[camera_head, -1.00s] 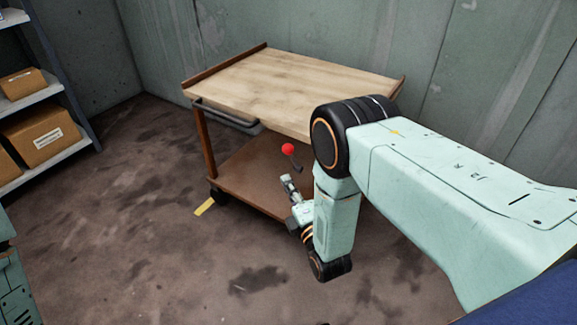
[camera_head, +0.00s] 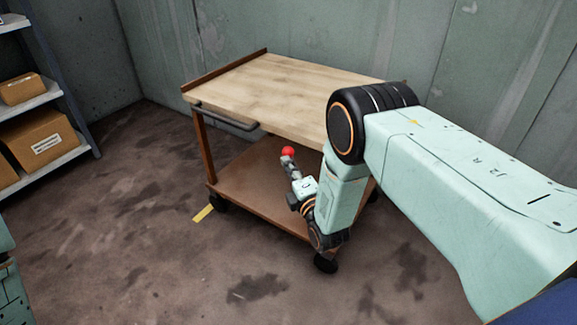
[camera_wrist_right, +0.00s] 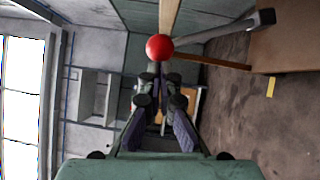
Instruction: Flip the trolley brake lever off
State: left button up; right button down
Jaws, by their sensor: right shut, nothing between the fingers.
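The brake lever's red ball knob (camera_head: 288,151) shows at the front of the trolley (camera_head: 262,180), between its wooden top and brown lower shelf. The lever's stem is hidden behind my right gripper (camera_head: 289,161). My right gripper is shut and empty, with its tips just below the knob in the head view, touching it or nearly so. In the right wrist view the red knob (camera_wrist_right: 159,47) sits just beyond the fingertips (camera_wrist_right: 154,76). I cannot tell whether they touch. My left gripper is not in view.
A dark push handle (camera_head: 225,118) runs along the trolley's left end. A black caster (camera_head: 326,262) stands at the front corner. Shelving with cardboard boxes (camera_head: 40,140) is at the left. Yellow tape (camera_head: 203,213) marks the floor. The floor in front is clear.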

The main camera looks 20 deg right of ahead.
jog(key=shift+w+d+r+p, duration=0.15)
jog(key=shift+r+p, duration=0.15)
jog(key=w+d+r+m+p, duration=0.1)
jog(key=w+d+r+m+g+p, duration=0.1)
jog(key=d, duration=0.1)
jog(key=shift+w+d+r+g, duration=0.15)
jog(key=shift+w+d+g, duration=0.05)
jog(key=shift+w+g, duration=0.1)
